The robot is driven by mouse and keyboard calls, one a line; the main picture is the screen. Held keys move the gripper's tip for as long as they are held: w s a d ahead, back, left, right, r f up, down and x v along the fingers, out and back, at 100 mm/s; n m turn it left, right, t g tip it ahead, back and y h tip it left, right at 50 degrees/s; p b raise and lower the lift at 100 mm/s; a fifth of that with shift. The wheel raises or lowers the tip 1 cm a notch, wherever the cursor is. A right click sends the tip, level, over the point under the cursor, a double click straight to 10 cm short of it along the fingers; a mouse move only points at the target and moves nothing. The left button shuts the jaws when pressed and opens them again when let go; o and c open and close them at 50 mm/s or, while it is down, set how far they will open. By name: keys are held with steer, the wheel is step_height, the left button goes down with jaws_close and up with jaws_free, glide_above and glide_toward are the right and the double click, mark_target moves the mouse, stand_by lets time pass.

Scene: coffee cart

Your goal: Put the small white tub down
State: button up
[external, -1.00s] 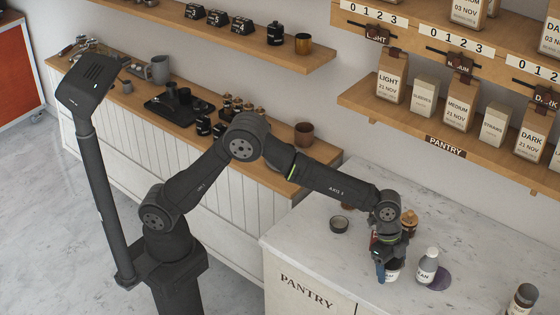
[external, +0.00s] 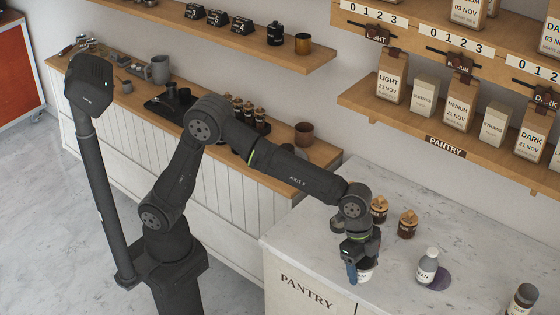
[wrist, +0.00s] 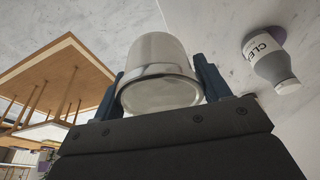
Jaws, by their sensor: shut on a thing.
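My gripper (external: 357,270) is shut on the small white tub (external: 365,276), with its jaws pointing down at the pantry counter near its front edge.
Two brown jars (external: 379,212) (external: 407,226) and a dark round tin (external: 337,224) stand behind. A dark-capped bottle (external: 522,300) is far right. Marble between the bottles is clear.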

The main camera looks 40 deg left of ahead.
steer(key=w+a+n+t, duration=0.3)
steer(key=a+n, duration=0.5)
steer(key=a, duration=1.9)
glide_above(307, 225)
steer(key=a, duration=0.1)
steer(key=shift+g, duration=0.4)
steer(key=f, duration=0.7)
steer(key=shift+s+f, duration=0.1)
steer(key=shift+s, duration=0.25)
steer(key=shift+f, duration=2)
steer(key=shift+f, duration=0.2)
steer(key=o, duration=1.1)
steer(key=shift+c, duration=0.2)
steer(key=shift+r, duration=0.1)
steer(key=v, duration=1.2)
steer(key=shift+d+r+y, duration=0.2)
steer(key=shift+y, duration=0.1)
